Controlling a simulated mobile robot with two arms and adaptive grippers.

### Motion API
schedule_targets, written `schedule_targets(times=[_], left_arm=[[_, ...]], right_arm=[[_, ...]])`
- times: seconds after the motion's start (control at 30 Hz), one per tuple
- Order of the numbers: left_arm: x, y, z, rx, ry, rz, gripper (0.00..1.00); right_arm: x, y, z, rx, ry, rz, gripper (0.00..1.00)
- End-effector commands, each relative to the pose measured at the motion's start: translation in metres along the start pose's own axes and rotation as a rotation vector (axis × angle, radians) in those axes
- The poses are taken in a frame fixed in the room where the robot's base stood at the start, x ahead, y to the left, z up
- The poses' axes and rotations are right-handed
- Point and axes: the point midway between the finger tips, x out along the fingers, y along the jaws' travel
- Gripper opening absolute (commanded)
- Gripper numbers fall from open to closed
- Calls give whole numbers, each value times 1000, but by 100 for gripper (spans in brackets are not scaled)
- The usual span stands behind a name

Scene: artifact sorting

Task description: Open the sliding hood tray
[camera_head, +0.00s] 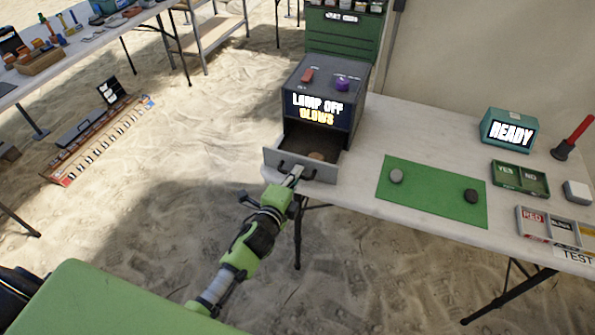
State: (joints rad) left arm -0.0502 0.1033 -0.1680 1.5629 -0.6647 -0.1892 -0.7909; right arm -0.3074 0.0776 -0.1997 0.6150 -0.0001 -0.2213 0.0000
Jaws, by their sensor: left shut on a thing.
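The dark hood box (327,88) stands on the left part of the white table, with a lit sign reading "LAMP OFF" and "GLOWS". Its sliding tray (273,159) is out at the front, toward me, and its inside shows. A small brownish stone (317,156) lies in the tray. The tray front has dark handles. My left gripper (296,172) is at the tray's front, shut on the handle; its fingertips partly hide the grip. My right gripper is not in view.
A green mat (432,202) holds a grey stone (396,176) and a dark stone (471,196). A "READY" display (508,131), a YES/NO tray (520,179) and a labelled sorting tray (547,227) stand to the right.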

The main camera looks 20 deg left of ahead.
Motion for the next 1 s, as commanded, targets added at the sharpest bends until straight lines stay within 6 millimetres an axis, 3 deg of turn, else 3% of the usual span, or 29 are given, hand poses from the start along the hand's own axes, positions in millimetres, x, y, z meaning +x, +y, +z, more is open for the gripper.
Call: schedule_targets(times=[0.13, 0.2, 0.57, 0.77, 1.0], left_arm=[[0, 0, 1, 0, -1, 0, 0], [0, 0, 1, 0, -1, 0, 14], [-2, 0, 0, 0, 0, 0, 14], [-29, 1, 0, 0, 1, 1, 14], [-81, 1, 1, -1, -1, 2, 14]], right_arm=[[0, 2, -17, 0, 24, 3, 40], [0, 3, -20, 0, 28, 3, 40], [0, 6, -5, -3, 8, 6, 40], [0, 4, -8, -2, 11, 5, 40], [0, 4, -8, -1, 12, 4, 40]])
